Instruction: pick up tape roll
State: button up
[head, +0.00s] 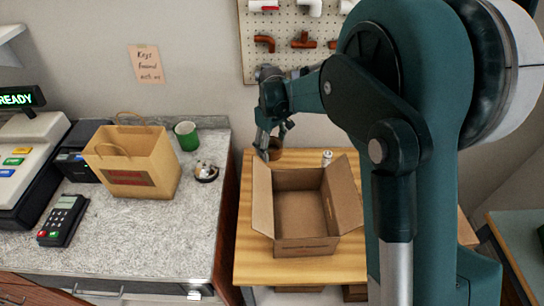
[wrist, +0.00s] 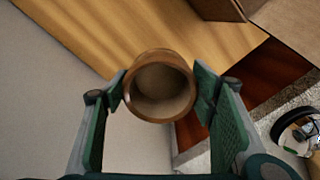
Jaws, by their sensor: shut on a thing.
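The tape roll (wrist: 159,86) is a brown ring, seen in the wrist view with its round opening toward the camera. My gripper (wrist: 160,92) is shut on it, with one finger pad pressed on each side. In the head view the tape roll (head: 275,150) is a small brown shape at the tips of my gripper (head: 268,146), behind the open cardboard box. It appears to be above the back left part of the wooden table, but the height of the gap is hard to tell.
An open cardboard box (head: 300,245) with raised flaps stands on the wooden table (head: 257,268). A small white item (head: 327,157) is behind it. On the counter (head: 150,232) at left are a paper bag (head: 140,165), a green mug (head: 187,136) and a card terminal (head: 63,220). A pegboard (head: 290,60) hangs behind.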

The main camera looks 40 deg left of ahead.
aim_at(272, 145)
notch_tip(272, 145, up, 8)
jog(key=shift+r+p, duration=0.2)
jog(key=shift+p, duration=0.15)
jog(key=s+d, duration=0.1)
jog(key=d, duration=0.8)
jog(key=s+d, duration=0.2)
jog(key=d, duration=0.6)
jog(key=shift+s+d+f+p, duration=0.15)
jog(key=shift+s+d+p, duration=0.15)
jog(key=shift+d+p, duration=0.1)
